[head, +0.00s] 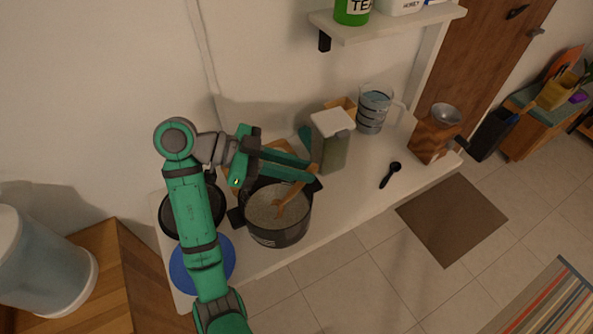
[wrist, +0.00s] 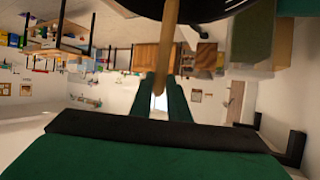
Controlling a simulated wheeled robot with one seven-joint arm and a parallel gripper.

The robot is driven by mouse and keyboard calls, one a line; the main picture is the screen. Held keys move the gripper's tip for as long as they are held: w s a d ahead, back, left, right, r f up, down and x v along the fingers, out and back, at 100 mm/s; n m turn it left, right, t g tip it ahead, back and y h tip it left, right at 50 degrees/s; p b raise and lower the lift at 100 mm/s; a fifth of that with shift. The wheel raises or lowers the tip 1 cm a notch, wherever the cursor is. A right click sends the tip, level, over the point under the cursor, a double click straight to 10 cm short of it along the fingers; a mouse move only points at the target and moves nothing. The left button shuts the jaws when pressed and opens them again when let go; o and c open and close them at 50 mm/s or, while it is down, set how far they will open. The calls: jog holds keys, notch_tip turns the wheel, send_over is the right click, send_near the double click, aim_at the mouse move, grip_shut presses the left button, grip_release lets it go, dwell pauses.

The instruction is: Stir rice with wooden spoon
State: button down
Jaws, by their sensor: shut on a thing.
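A dark pot (head: 277,235) stands on the white counter with pale rice (head: 262,208) inside. A wooden spoon (head: 290,197) leans in the pot, its lower end in the rice and its handle tilted up to the right. My gripper (head: 314,176) is above the pot's back right rim and is shut on the spoon's handle. In the wrist view, the spoon's handle (wrist: 166,55) runs up from between my gripper's fingers (wrist: 169,88), and the pot's dark edge shows at the top. The spoon's end in the rice is partly hidden.
A lidded container (head: 332,145) stands close behind the pot at right. A measuring jug (head: 373,108), a black scoop (head: 390,175) and a wooden grinder (head: 436,133) are farther right on the counter (head: 350,195). A blue disc (head: 222,262) lies left of the pot.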

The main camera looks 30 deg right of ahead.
jog(key=s+d+r, duration=0.1)
jog(key=d+r, duration=0.1)
jog(key=r, duration=0.3)
jog(key=s+d+r, duration=0.1)
jog(key=d+r, duration=0.1)
jog(key=r, duration=0.3)
jog(key=shift+s+d+r, duration=0.25)
jog(key=shift+r, duration=0.1)
dwell(0.6)
jog(key=shift+w+r, duration=0.1)
jog(key=shift+r, duration=2.35)
